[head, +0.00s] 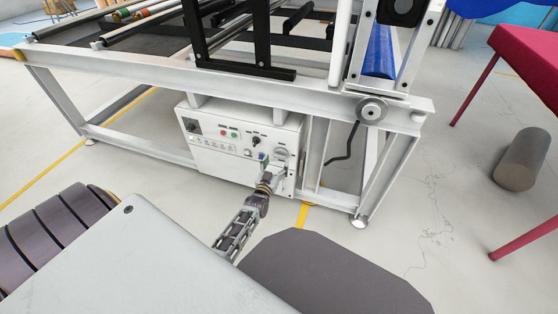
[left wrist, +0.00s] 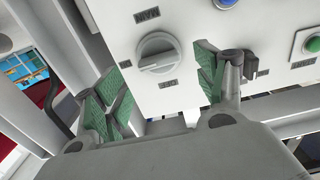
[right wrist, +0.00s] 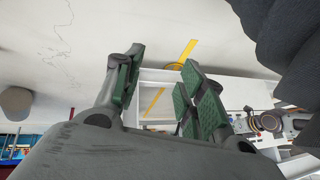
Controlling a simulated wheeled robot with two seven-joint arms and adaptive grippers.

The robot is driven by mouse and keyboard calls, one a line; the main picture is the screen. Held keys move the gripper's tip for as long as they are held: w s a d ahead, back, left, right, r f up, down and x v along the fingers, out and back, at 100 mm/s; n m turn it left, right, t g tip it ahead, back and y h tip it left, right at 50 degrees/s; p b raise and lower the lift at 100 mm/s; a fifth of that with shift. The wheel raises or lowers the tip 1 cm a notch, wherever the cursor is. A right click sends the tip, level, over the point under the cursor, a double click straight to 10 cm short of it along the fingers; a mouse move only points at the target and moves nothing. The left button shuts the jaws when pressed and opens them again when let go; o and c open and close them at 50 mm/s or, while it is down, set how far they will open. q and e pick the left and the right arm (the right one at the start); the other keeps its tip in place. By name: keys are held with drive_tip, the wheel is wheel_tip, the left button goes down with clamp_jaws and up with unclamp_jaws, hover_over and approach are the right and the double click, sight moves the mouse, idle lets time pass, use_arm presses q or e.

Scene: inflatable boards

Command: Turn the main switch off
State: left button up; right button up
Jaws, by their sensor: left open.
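A white control box (head: 235,150) hangs under the machine frame. A round grey rotary switch (left wrist: 157,52) with a raised grip bar is on its panel, and it also shows in the head view (head: 282,154). I see no contact with the switch. It also shows in the head view (head: 271,174) at the panel's right part. My right gripper (right wrist: 160,85) is open and empty.
Blue (left wrist: 224,3) and green (left wrist: 312,45) buttons are near the switch. A frame leg (head: 382,172) stands right of the box. A pink table (head: 530,60) and a grey cylinder (head: 523,160) are at the right. Floor in front of the box is open.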

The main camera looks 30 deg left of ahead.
sight(279, 157)
use_arm(q)
drive_tip(key=shift+b+x, duration=0.45)
drive_tip(key=shift+x, duration=1.55)
use_arm(e)
drive_tip(key=shift+a+f+t, duration=0.2)
drive_tip(key=shift+f+t, duration=0.1)
drive_tip(key=shift+f, duration=1.35)
use_arm(q)
drive_tip(key=shift+c, duration=0.4)
drive_tip(key=c, duration=0.9)
drive_tip(key=shift+c, duration=0.2)
